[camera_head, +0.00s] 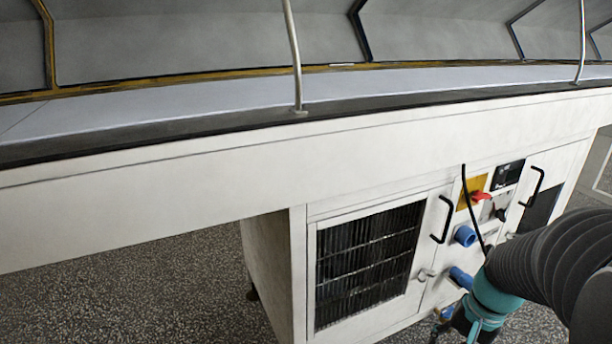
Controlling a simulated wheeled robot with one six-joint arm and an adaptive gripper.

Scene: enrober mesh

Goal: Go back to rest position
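My arm comes in from the right edge, with a black ribbed sleeve and a teal joint at its lower end. It hangs in front of the right part of the white machine cabinet (299,270).
Behind my arm, the cabinet has a dark grille (368,262), black handles (442,219), a red switch (480,196) on a yellow plate, and blue round fittings (465,236). A long white beam (200,190) crosses above. Speckled floor (130,300) is clear at lower left.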

